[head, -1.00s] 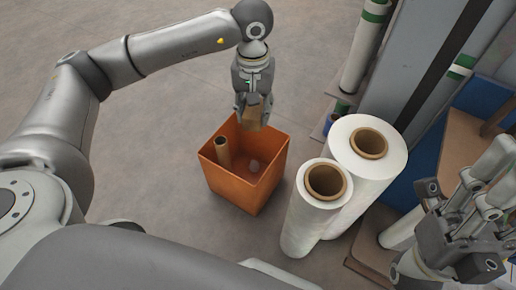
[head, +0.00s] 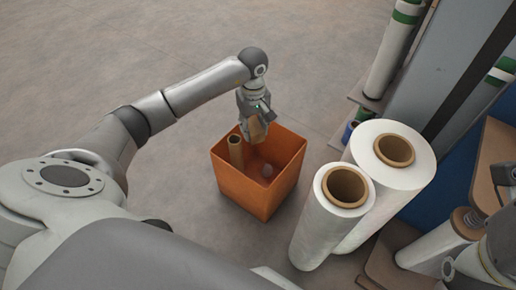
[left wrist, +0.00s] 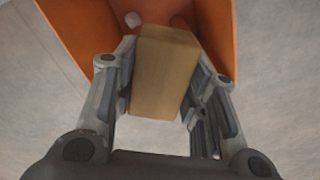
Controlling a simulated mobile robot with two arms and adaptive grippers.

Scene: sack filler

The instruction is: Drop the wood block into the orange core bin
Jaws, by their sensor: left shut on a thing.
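The wood block (left wrist: 165,72) is a tan rectangular piece held between the fingers of my left gripper (left wrist: 163,85). In the head view, the block (head: 258,131) shows under the left gripper (head: 254,127), at the far rim of the orange core bin (head: 255,198). I cannot tell whether it is fully over the opening. The bin also shows in the left wrist view (left wrist: 85,35), beyond the block. A brown cardboard core (head: 236,151) stands inside the bin at the left, and a small pale crumpled thing (head: 267,171) lies in it. My right gripper is not clearly in view.
Two big white film rolls (head: 330,222) (head: 408,185) stand right of the bin. Behind them is a rack (head: 440,60) with another roll (head: 395,45). The grey floor (head: 180,50) left of and beyond the bin is clear.

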